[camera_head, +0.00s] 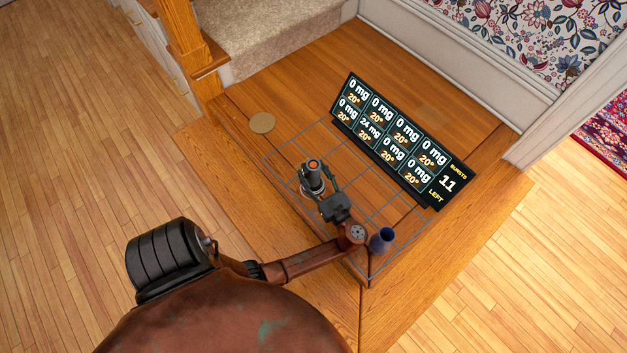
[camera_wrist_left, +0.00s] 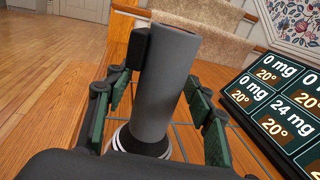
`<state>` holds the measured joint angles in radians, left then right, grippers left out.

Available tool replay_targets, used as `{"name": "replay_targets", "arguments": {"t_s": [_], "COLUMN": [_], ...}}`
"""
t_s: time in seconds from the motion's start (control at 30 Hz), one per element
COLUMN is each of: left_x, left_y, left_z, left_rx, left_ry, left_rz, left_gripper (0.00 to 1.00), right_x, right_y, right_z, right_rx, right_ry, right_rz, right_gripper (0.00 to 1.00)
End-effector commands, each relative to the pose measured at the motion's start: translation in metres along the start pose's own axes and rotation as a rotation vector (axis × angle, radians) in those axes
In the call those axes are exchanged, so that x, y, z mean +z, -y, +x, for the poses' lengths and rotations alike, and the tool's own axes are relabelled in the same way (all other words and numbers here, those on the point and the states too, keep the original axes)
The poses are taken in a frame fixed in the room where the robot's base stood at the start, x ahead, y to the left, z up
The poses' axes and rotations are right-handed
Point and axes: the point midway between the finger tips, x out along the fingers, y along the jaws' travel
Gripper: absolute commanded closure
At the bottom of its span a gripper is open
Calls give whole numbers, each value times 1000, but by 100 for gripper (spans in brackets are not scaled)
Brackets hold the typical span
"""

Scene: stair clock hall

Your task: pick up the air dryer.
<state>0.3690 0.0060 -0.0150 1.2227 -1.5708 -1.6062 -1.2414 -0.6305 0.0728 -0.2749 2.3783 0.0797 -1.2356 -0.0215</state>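The air dryer, as I take it, is a grey upright cylinder (camera_wrist_left: 168,85) with a dark block on its side and a black-and-white ringed foot. In the head view it (camera_head: 314,166) shows an orange-brown top and stands on the gridded wooden landing. My left gripper (camera_head: 319,182) is open around it, one finger on each side. In the left wrist view gaps show between the cylinder and the green-and-black fingers, so it does not look clamped. The lower part of the cylinder is partly hidden by my gripper. My right gripper is not in view.
A black display board (camera_head: 397,140) with mg and degree readings stands behind the grid. A dark blue cup (camera_head: 382,239) stands near the front corner by my left wrist. A round tan disc (camera_head: 262,123) lies at the left. Carpeted stairs (camera_head: 279,38) rise behind.

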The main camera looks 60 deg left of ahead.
Motion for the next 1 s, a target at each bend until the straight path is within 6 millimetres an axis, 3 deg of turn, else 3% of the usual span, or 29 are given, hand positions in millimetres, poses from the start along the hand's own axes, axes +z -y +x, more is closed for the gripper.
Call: {"name": "replay_targets", "arguments": {"t_s": [0.67,1.0], "left_x": [-1,-1], "left_y": [0,0], "left_z": [0,0], "left_rx": [0,0], "left_ry": [-1,-1], "left_rz": [0,1], "left_gripper": [99,100], "right_x": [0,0], "right_y": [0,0], "right_z": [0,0], "right_rx": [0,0], "right_ry": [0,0], "right_rz": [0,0], "right_gripper": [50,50]}}
